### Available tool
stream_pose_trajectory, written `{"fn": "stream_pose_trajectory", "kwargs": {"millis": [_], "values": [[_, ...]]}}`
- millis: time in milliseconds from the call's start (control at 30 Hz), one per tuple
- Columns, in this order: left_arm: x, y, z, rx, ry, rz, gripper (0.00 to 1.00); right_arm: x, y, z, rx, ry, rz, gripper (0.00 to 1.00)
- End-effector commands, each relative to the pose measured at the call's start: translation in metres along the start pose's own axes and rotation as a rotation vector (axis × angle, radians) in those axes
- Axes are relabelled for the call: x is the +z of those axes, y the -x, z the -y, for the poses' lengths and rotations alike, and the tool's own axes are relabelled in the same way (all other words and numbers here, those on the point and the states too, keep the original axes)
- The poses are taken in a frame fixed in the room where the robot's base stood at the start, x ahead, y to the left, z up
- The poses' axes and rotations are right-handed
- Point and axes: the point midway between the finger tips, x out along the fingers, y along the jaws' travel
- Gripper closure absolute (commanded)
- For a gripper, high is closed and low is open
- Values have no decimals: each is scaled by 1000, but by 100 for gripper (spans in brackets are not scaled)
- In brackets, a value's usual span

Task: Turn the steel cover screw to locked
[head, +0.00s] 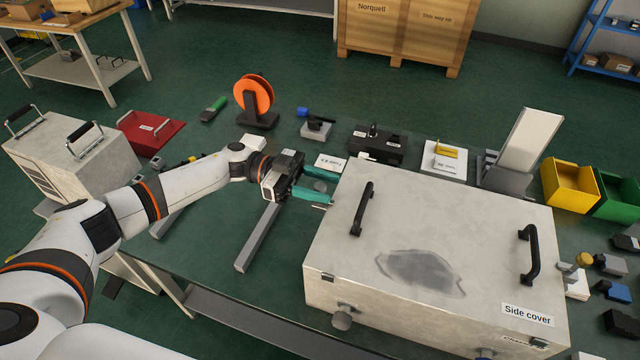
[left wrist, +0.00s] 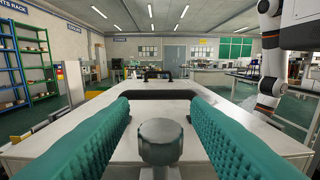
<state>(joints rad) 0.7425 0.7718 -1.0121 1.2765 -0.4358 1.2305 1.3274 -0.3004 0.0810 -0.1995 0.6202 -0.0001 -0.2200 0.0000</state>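The pale, scuffed metal box (head: 450,215) with a "Side cover" label (head: 528,314) stands on the green bench. My left gripper (head: 325,186) is at the box's left side, its teal fingers pointing toward it. In the left wrist view the fingers (left wrist: 162,105) are open, one on each side of a grey round-headed screw or knob (left wrist: 160,142), with gaps visible on both sides. That screw is not clearly seen in the head view. Another grey knob (head: 342,318) sticks out of the box's front face. My right gripper is not in view.
Two black handles, left (head: 363,209) and right (head: 530,255), stand up from the box top. A grey bar (head: 258,238) lies below my left gripper. Behind are an orange spool (head: 254,95), a black block (head: 377,145) and a yellow bin (head: 577,188).

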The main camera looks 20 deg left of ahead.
Motion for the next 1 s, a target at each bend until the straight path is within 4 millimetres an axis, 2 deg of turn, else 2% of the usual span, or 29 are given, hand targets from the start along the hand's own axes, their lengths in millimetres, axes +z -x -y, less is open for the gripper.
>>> {"fn": "stream_pose_trajectory", "kwargs": {"millis": [267, 367, 733, 833, 1000], "values": [[-1, 6, 0, 2, 0, -1, 57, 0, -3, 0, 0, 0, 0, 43], [-3, 19, -1, 5, 0, -2, 57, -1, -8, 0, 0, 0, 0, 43], [-4, 95, -1, 4, -1, -2, 57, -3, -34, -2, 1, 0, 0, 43], [-2, 108, -1, 3, -1, -1, 57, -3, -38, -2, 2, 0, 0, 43], [-1, 119, -1, 1, 0, 0, 57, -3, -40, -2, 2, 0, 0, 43]]}}
